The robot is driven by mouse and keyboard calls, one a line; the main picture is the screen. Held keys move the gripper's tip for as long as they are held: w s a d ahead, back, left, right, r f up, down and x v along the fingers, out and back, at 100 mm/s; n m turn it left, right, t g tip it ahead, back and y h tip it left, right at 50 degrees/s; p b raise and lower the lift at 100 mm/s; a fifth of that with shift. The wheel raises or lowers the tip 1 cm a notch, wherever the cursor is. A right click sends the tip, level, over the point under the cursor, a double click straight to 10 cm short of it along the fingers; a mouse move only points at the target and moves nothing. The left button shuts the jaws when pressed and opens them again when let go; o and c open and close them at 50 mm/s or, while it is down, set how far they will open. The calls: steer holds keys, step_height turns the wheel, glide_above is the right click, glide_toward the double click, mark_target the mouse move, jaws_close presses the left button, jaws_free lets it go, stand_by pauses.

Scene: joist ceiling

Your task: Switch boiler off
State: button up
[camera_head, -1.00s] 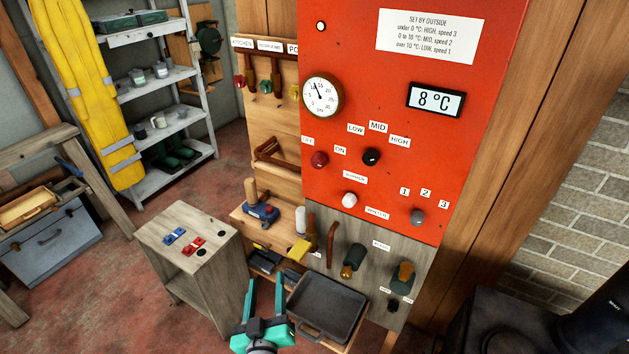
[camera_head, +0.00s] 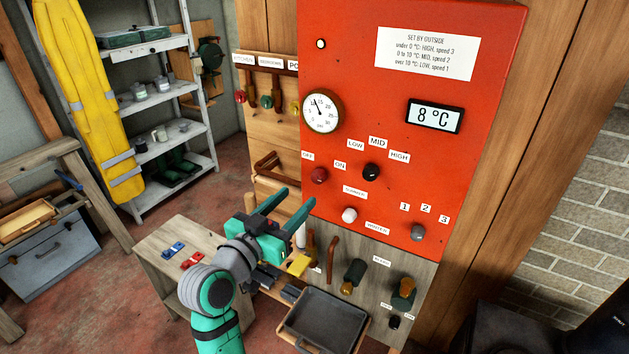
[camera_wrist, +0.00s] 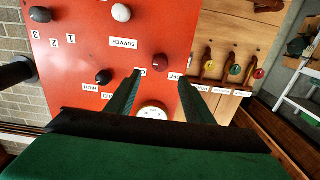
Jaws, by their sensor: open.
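The red boiler panel (camera_head: 455,150) fills the centre right of the head view. Its dark red round knob (camera_head: 319,175) sits at the left edge between an OFF label (camera_head: 307,154) and an ON label (camera_head: 340,165). The knob also shows between the fingertips in the wrist view (camera_wrist: 160,60). Which label it points to is too small to tell. My gripper (camera_head: 299,196) is open and empty, raised just below and left of the red knob, apart from it. In the wrist view my two fingers (camera_wrist: 160,75) reach towards the panel's edge.
A black knob (camera_head: 371,172), white knob (camera_head: 349,215) and grey knob (camera_head: 417,232) sit nearby. A gauge (camera_head: 321,111) and an 8 °C display (camera_head: 434,115) are above. Hanging valve handles (camera_head: 266,101) are left of the panel. A dark tray (camera_head: 326,322) lies below.

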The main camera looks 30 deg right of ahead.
mark_target(316, 179)
steer(key=x, duration=1)
steer(key=shift+a, duration=0.1)
steer(key=c, duration=1.1)
steer(key=shift+o, duration=0.2)
